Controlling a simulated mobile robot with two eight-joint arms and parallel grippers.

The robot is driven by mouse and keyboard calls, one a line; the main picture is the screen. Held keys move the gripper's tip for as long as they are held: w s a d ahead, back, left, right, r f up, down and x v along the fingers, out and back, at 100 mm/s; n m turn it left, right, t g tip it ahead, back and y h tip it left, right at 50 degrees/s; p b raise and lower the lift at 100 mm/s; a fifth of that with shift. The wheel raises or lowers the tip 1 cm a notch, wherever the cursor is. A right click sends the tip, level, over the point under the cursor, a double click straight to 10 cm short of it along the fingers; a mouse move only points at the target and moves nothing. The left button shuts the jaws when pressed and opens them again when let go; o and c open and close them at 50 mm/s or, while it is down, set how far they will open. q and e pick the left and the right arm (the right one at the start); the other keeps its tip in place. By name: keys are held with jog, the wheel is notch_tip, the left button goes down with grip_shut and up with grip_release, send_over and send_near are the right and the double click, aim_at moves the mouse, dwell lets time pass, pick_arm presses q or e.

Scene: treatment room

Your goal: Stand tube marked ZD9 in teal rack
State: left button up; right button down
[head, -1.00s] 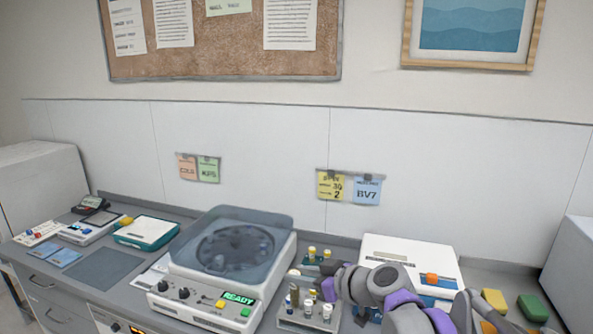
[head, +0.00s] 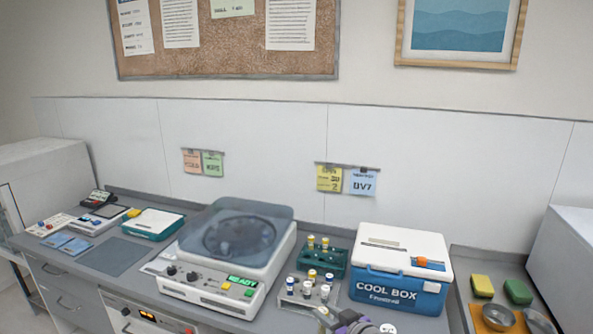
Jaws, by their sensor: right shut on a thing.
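The teal rack (head: 338,268) stands on the counter between the centrifuge and the cool box, with a few yellow-capped tubes (head: 311,242) at its back. My right gripper (head: 326,316) is low at the bottom edge, in front of the grey rack. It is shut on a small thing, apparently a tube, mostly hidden. My left gripper is out of view.
A centrifuge (head: 205,285) with a tinted lid and a READY display stands left of the racks. A blue and white cool box (head: 400,290) stands close on the right. A tray (head: 462,310) with sponges and metal bowls lies farther right.

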jog(key=s+d+f+m+t+h, duration=0.1)
jog(key=s+d+f+m+h, duration=0.4)
jog(key=d+f, duration=0.5)
jog(key=shift+s+d+f+m+t+h, duration=0.15)
jog(key=shift+s+f+m+t+h, duration=0.25)
jog(key=shift+s+h, duration=0.55)
jog(key=shift+s+f+y, duration=0.1)
jog(key=shift+s+y, duration=0.15)
